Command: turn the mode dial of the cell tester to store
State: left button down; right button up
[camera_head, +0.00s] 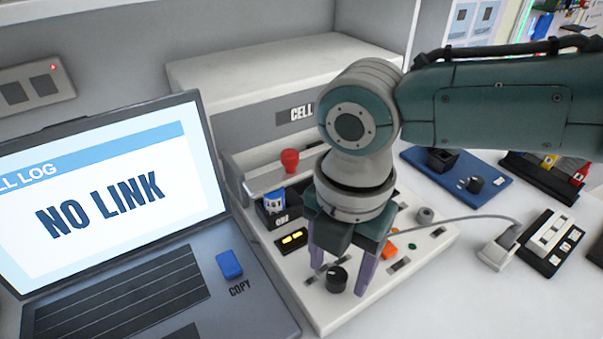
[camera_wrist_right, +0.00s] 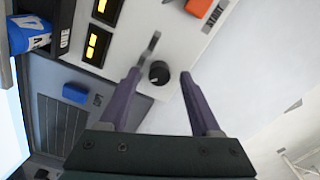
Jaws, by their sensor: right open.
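The cell tester (camera_head: 285,110) is a pale box with a sloping front panel, partly hidden behind my right arm. The mode dial (camera_head: 337,279) is a small black round knob with a light mark, near the panel's front edge. It also shows in the right wrist view (camera_wrist_right: 159,72). My right gripper (camera_head: 340,278) points down over the panel with its two purple fingers apart, one on each side of the dial. In the right wrist view the open fingers (camera_wrist_right: 160,75) have visible gaps to the dial. The dial's labels cannot be read. My left gripper is not in view.
A laptop (camera_head: 160,260) reading "NO LINK", with a blue COPY key (camera_head: 229,264), stands left of the tester. A red-knobbed lever (camera_head: 290,160), a blue cell (camera_head: 274,201) and an orange button (camera_head: 390,251) are near my gripper. A grey cable (camera_head: 465,218) runs right to a plug.

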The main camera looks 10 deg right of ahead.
jog(key=shift+f, duration=0.45)
grip_shut()
dwell(0.3)
